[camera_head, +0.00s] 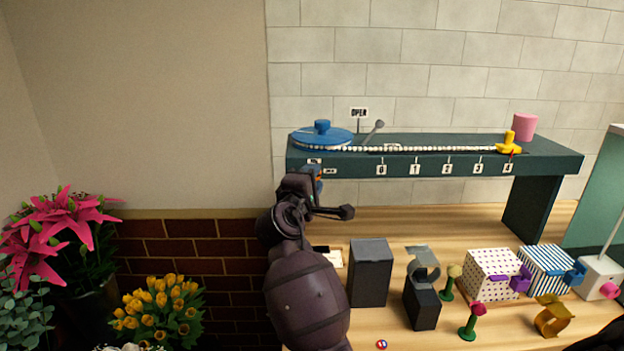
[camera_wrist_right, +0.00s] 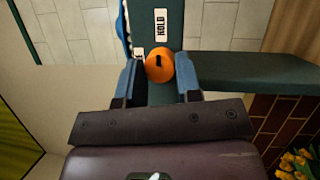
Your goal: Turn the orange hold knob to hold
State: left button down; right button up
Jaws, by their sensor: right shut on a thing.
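The orange hold knob (camera_wrist_right: 160,68) sits on the dark green face of the raised bench. It has a short black mark that appears to line up toward the white HOLD label (camera_wrist_right: 161,24). My right gripper (camera_wrist_right: 158,64) is shut on the knob, with one blue-grey finger on each side. In the head view my right gripper (camera_head: 318,178) is at the bench's left front end, under the blue disc (camera_head: 318,138), and mostly hides the knob there.
The green bench (camera_head: 430,165) carries a numbered scale, a beaded strand (camera_head: 430,147) and a yellow slider (camera_head: 509,146). Dark blocks, patterned boxes and flower stands are on the wooden table (camera_head: 440,215) below. Flowers (camera_head: 155,310) stand at lower left.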

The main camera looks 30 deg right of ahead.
jog(key=o, duration=0.8)
jog(key=shift+c, duration=0.2)
jog(key=shift+o, duration=0.8)
jog(key=v, duration=0.7)
jog(key=shift+s+a+b, duration=0.15)
jog(key=shift+a+b, duration=0.05)
jog(key=shift+b, duration=0.25)
jog(key=shift+f, duration=0.15)
